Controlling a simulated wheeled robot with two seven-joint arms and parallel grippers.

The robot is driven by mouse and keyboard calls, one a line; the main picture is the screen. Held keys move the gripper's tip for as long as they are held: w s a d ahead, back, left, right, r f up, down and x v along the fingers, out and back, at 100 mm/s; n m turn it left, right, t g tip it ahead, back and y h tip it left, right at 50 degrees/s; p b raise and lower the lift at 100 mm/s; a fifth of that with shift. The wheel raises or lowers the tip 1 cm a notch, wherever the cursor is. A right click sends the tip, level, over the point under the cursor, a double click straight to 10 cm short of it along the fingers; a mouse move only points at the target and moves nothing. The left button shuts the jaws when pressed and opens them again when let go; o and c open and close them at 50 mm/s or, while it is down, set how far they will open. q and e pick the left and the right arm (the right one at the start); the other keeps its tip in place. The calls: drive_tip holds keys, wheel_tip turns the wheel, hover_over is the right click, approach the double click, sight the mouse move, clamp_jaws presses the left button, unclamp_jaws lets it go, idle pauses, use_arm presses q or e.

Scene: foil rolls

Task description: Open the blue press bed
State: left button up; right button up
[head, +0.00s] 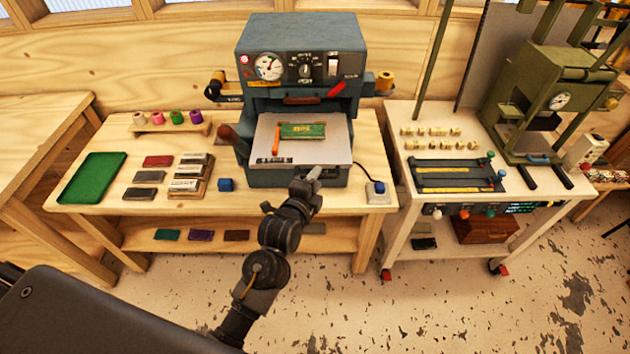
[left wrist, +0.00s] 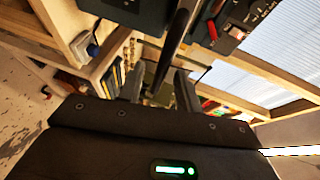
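The blue press (head: 302,62) stands on a wooden table against the wall. Its pale grey bed plate (head: 330,155) shows at the front, below the upper body. A green piece with gold lettering (head: 302,131) lies on the plate, and an orange-handled tool (head: 277,138) is at its left. My left gripper (head: 315,173) is at the bed's front edge, right of centre. In the left wrist view its two fingers (left wrist: 160,92) stand apart, with a dark bar (left wrist: 178,38) passing between them; I cannot tell if they touch it. My right gripper is not in view.
A white cart (head: 425,205) and a green press (head: 545,95) stand further right.

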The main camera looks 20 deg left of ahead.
use_arm(q)
drive_tip(key=shift+s, duration=0.1)
drive_tip(key=b+v, duration=0.2)
drive_tip(key=v, duration=0.8)
drive_tip(key=shift+s+b, duration=0.3)
drive_tip(key=shift+b, duration=0.05)
